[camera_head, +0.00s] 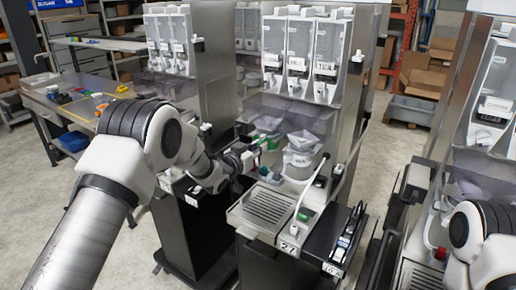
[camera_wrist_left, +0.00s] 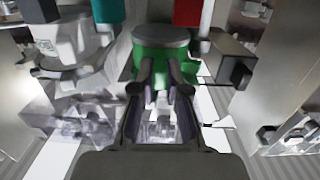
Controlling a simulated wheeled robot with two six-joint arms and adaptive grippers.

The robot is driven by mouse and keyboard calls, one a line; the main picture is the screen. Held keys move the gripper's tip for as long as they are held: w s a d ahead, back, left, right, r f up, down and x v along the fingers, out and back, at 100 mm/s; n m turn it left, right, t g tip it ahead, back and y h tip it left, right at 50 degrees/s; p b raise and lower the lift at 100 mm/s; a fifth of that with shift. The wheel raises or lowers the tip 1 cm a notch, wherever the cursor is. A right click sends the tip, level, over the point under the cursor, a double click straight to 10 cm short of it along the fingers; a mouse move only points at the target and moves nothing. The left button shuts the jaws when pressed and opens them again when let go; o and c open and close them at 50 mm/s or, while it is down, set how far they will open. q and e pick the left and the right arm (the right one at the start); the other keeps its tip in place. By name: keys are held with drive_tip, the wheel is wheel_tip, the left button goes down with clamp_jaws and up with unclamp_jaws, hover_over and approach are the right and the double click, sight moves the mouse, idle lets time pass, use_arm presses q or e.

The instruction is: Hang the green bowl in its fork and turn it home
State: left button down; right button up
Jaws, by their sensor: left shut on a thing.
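The green bowl (camera_wrist_left: 165,62), a green body with a round grey top, shows in the middle of the left wrist view. My left gripper (camera_wrist_left: 162,82) is shut on it, with its two dark fingers against the bowl's near side. In the head view my left gripper (camera_head: 247,158) reaches in front of the middle dispenser, left of its clear hopper. The bowl is small there and partly hidden by the gripper. I cannot make out the fork or whether the bowl touches it. My right arm shows at the right edge, but its gripper is not visible.
The middle dispenser (camera_head: 305,55) has several white-fronted units and a drip tray (camera_head: 268,208) below. Similar dispensers stand left (camera_head: 172,40) and right (camera_head: 490,110). A dark block (camera_wrist_left: 232,55) is close right of the bowl, and a red part (camera_wrist_left: 187,12) is just above it.

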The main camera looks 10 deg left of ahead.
use_arm(q)
drive_tip(key=shift+s, duration=0.1)
idle(0.4)
drive_tip(key=shift+w+a+r+m+g+h+p, duration=0.15)
drive_tip(key=shift+a+m+h, duration=0.15)
drive_tip(key=shift+h, duration=0.2)
drive_tip(key=shift+w+a+m+g+h+p, duration=0.1)
drive_tip(key=shift+a+m+g+h+p, duration=0.05)
drive_tip(key=shift+m+h, duration=0.3)
drive_tip(key=shift+a+f+g+h, duration=0.15)
drive_tip(key=shift+f+g+h, duration=0.05)
drive_tip(key=shift+g+h, duration=0.1)
